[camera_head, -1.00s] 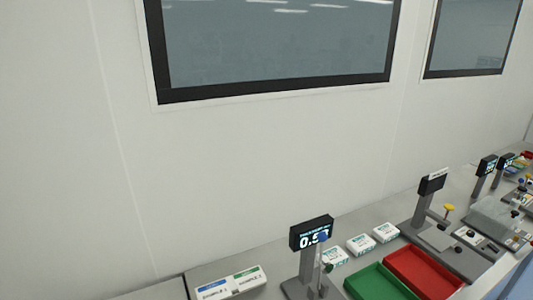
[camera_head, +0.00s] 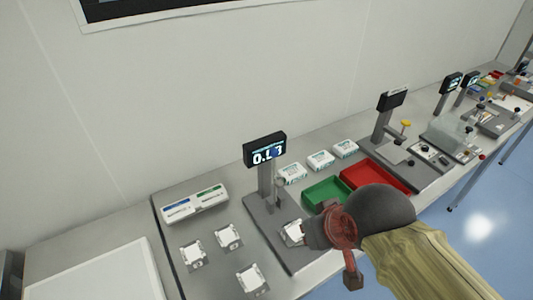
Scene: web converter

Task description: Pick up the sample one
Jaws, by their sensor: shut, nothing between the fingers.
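A white two-part holder (camera_head: 194,206) with a blue label on its left and a green label on its right lies on the bench; its lettering was partly readable as "SAMPLE" earlier. Small white pieces on grey plates lie in front of it: one at left (camera_head: 193,254), one at centre (camera_head: 228,236), one nearer (camera_head: 252,279). Another white piece (camera_head: 293,232) is on the base of the display stand. I cannot tell which is sample one. My gripper (camera_head: 315,234), dark and partly hidden by my arm, is beside that piece; its fingertips are not clear.
The stand's lit display (camera_head: 265,149) rises behind the white piece. A green tray (camera_head: 326,191) and red tray (camera_head: 375,176) sit beyond my arm. White boxes (camera_head: 320,160) line the back. A second stand (camera_head: 391,100) is farther right. A pale panel (camera_head: 95,279) fills the left.

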